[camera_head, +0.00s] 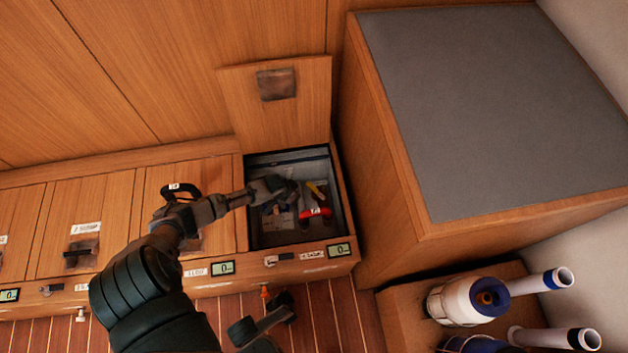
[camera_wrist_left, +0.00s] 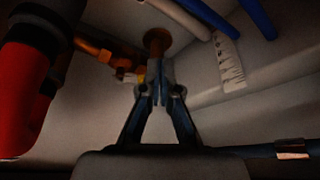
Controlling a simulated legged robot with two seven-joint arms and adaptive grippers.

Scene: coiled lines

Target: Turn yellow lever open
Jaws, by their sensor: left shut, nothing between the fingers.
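The yellow lever (camera_head: 316,188) is in the open floor locker, at the right of its inside, just above a red handle (camera_head: 316,212) in the picture. My left gripper (camera_head: 287,188) reaches into the locker from the left and is a little left of the lever. In the left wrist view the fingers (camera_wrist_left: 158,88) are shut and empty. A small yellow patch (camera_wrist_left: 140,78) shows beside their tips; I cannot tell if it is the lever or if they touch it. A dark jointed part of mine (camera_head: 265,325) shows low in the head view, perhaps the right gripper; its fingers are unclear.
The locker's wooden lid (camera_head: 275,105) stands raised behind the opening. A tall grey-topped box (camera_head: 490,110) bounds the right. In the wrist view, copper-coloured fittings (camera_wrist_left: 95,48), a large red part (camera_wrist_left: 25,95) and blue pipes (camera_wrist_left: 210,17) crowd the fingers.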

